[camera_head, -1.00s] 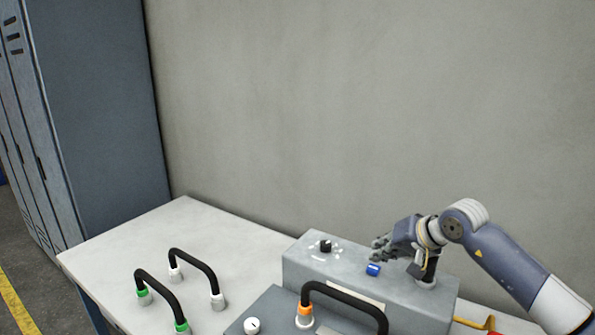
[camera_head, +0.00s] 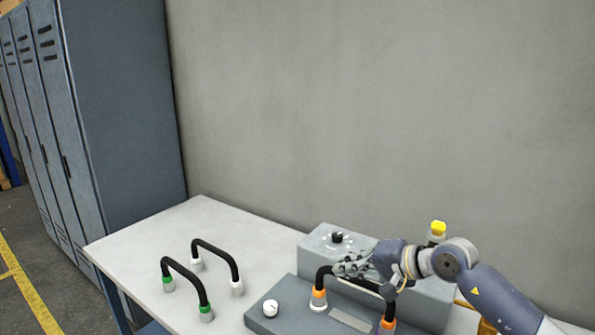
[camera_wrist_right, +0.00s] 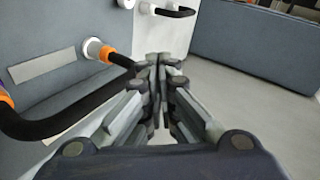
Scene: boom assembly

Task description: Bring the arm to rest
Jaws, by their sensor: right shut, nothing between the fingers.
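My right arm (camera_head: 490,295) comes in from the right in the head view. My right gripper (camera_head: 342,266) is over the table's equipment, in front of the grey control box (camera_head: 425,295), and overlaps the orange-collared black handle (camera_head: 322,278) in the picture. Its fingers are shut and empty; in the right wrist view the fingertips (camera_wrist_right: 160,62) lie close together. The same handle (camera_wrist_right: 60,125) passes to the left of the fingers there; whether they touch it I cannot tell. My left gripper is not in view.
A black knob (camera_head: 337,237) and a yellow-topped button (camera_head: 438,228) are on the control box. A white knob (camera_head: 270,308) is on the lower grey panel (camera_head: 290,322). Green- and white-collared handles (camera_head: 185,268) stand to the left. The white table (camera_head: 150,235) is clear at back left, before lockers (camera_head: 120,110).

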